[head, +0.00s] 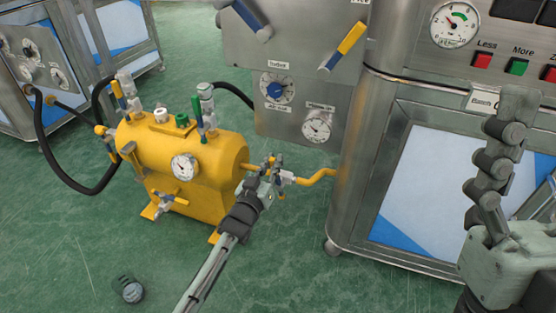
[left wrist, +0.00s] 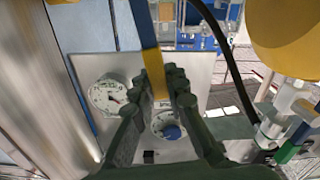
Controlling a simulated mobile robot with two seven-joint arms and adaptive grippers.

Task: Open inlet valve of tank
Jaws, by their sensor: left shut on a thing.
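The yellow tank (head: 205,150) stands on the floor in the left half of the head view. A yellow pipe (head: 318,177) joins its right end to the steel machine, with a small metal valve (head: 287,178) in it. My left gripper (head: 270,168) is at this valve, covering part of it. In the left wrist view my left gripper (left wrist: 168,80) has its fingers close together on a yellow and blue handle (left wrist: 150,60). The tank also shows there (left wrist: 295,30). My right gripper (head: 510,115) is raised at the right, apart from the tank; its jaw opening is unclear.
The steel machine (head: 352,150) stands right of the tank, with gauges, a blue knob (head: 277,90) and a yellow-handled lever (head: 345,45). A black hose (head: 55,165) loops left of the tank. A small dark round object (head: 130,290) lies on the green floor.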

